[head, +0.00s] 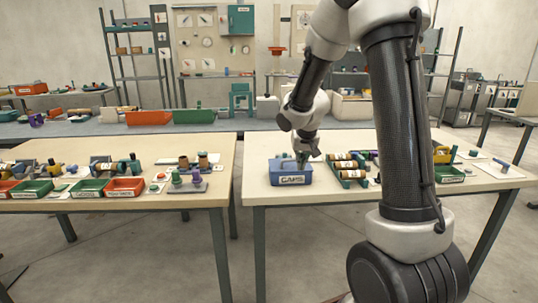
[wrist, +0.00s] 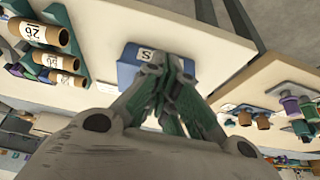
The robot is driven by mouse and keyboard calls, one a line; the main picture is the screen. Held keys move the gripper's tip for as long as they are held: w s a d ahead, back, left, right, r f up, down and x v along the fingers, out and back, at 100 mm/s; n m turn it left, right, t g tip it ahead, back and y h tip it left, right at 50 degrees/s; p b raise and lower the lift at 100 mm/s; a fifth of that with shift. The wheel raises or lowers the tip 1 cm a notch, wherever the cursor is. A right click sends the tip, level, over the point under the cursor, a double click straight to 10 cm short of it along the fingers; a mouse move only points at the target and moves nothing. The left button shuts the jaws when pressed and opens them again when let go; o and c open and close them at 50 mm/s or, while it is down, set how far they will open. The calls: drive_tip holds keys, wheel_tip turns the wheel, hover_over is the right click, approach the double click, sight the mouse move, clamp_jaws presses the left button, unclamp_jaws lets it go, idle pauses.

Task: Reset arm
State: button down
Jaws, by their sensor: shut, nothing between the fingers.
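My arm reaches forward over the right-hand table, and my gripper (head: 303,158) hangs just above or at a blue bin (head: 291,180) with a white label reading "CAPS". In the wrist view my gripper (wrist: 165,82) has its green-grey fingers together, with nothing seen between them. The blue bin (wrist: 127,68) lies behind the fingertips there, partly hidden by them. I cannot tell whether the fingers touch the bin. The bin's contents are mostly hidden.
Right of the bin, a green rack (head: 352,182) holds labelled brown tubes. The left table (head: 130,206) carries small red and green bins and a spool stand (head: 187,183). A gap separates the tables. The right table's front left is bare.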

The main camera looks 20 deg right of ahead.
drive_tip(key=s+d+n+g, duration=0.15)
drive_tip(key=s+g, duration=0.25)
drive_tip(key=s, duration=0.9)
drive_tip(key=s+a+r+n+t, duration=0.1)
drive_tip(key=s+a+r, duration=0.1)
drive_tip(key=s+r, duration=0.5)
drive_tip(key=s+a+r+n+t+y, duration=0.1)
drive_tip(key=s+a+r+t, duration=0.1)
drive_tip(key=s+r, duration=0.5)
drive_tip(key=s+a, duration=0.1)
drive_tip(key=s, duration=0.5)
